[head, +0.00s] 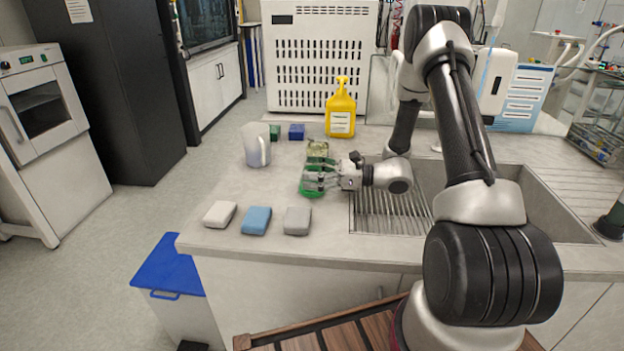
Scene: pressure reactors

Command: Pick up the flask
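No thing is plainly recognisable as a flask. My gripper (316,181) reaches in from the right, low over the counter, with its fingers pointing left. A green rounded thing (307,191) is right at the fingertips and partly hidden by them. I cannot tell whether the fingers touch it, hold it or only pass over it. A clear jug with a handle (254,146) stands upright on the counter, apart from my gripper, behind it and to the left.
Three blocks, white (220,214), blue (256,220) and grey (297,220), lie along the counter's front edge. A yellow pump bottle (341,110) and a greenish block-like item (317,151) are behind my gripper. A sink (545,205) is to the right.

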